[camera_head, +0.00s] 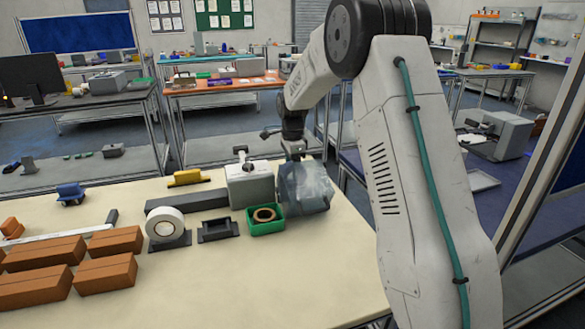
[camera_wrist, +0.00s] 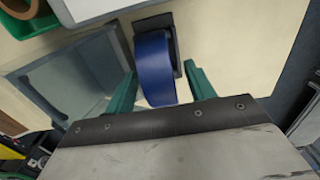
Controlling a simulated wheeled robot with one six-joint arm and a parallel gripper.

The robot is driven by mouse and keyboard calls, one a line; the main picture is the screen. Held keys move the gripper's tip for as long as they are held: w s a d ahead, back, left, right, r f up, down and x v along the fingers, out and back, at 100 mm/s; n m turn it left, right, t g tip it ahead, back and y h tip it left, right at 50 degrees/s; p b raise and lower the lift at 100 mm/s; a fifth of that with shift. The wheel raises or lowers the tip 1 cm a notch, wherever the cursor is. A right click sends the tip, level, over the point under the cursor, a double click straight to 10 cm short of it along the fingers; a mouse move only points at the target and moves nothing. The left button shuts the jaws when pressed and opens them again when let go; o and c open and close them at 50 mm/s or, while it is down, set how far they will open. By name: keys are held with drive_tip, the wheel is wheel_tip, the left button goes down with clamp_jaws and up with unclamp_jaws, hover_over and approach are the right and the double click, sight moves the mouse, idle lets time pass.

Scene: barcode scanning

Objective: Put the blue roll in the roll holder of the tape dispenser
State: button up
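The blue roll (camera_wrist: 154,68) stands upright in a dark stand (camera_wrist: 171,33) in the wrist view. My gripper (camera_wrist: 160,70) is open, with one green finger on each side of the roll and a narrow gap beside each. The roll and my fingertips are hidden in the head view, behind a greyish see-through bin (camera_head: 304,187). A light grey block-like device (camera_head: 250,184) with a dark fitting on top stands left of my wrist. I cannot tell for sure whether it is the tape dispenser. An empty dark holder (camera_head: 217,230) stands in front of it.
A green box (camera_head: 267,228) holds a brown roll (camera_head: 264,215). A white roll (camera_head: 164,224) stands in a dark stand. The front right of the table is clear.

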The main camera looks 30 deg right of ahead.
drive_tip(key=shift+r, duration=3.95)
